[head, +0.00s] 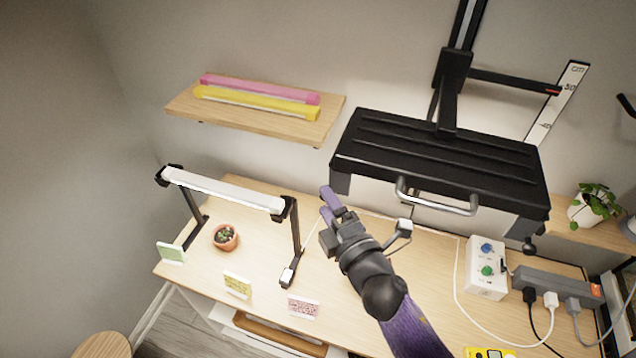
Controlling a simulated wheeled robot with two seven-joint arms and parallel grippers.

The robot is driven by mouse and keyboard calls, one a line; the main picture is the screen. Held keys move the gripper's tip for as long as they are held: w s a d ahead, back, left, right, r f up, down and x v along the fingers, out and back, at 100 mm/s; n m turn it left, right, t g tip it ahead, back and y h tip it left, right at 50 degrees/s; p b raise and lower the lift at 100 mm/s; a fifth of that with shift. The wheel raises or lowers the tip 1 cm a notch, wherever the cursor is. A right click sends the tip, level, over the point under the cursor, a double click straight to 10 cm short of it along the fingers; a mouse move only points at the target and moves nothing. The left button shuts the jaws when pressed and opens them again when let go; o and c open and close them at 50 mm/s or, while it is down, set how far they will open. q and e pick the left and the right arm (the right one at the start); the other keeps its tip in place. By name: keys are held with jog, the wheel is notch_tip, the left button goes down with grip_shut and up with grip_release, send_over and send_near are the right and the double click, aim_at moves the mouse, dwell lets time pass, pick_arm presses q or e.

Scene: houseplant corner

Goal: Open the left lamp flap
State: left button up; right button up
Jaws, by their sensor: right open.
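A large black lamp housing (440,160) hangs over the right half of the table on a black wall rail. A small dark grey plate, seemingly the left lamp flap (341,184), hangs down at its left end. My right gripper (327,204) reaches in from the bottom right, with purple fingertips parted and nothing between them. It appears just below and left of that plate; I cannot tell whether they touch. A grey bar handle (437,203) sits on the housing's front edge. Another grey plate (523,229) hangs at the right end. My left gripper is not in view.
A white bar lamp (222,190) stands over a potted cactus (225,237) at the left. Several small cards stand along the front. A control box (486,268) and power strip (555,284) with cables lie right. A wall shelf (255,120) holds pink and yellow tubes.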

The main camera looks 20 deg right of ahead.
jog(key=shift+w+d+f, duration=0.1)
jog(key=shift+w+d, duration=0.05)
jog(key=shift+w, duration=0.45)
jog(key=shift+w+d+f, duration=0.1)
jog(key=shift+w, duration=0.5)
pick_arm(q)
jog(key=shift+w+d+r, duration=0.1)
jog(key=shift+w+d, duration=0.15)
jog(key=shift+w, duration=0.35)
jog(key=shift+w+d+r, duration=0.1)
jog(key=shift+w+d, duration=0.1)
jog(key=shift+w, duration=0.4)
pick_arm(e)
jog(key=shift+w+a+f, duration=0.1)
jog(key=shift+w+a, duration=0.05)
jog(key=shift+w, duration=0.45)
jog(key=shift+w+a, duration=0.1)
jog(key=shift+w, duration=0.45)
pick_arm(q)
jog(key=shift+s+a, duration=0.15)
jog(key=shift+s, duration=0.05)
pick_arm(e)
grip_shut()
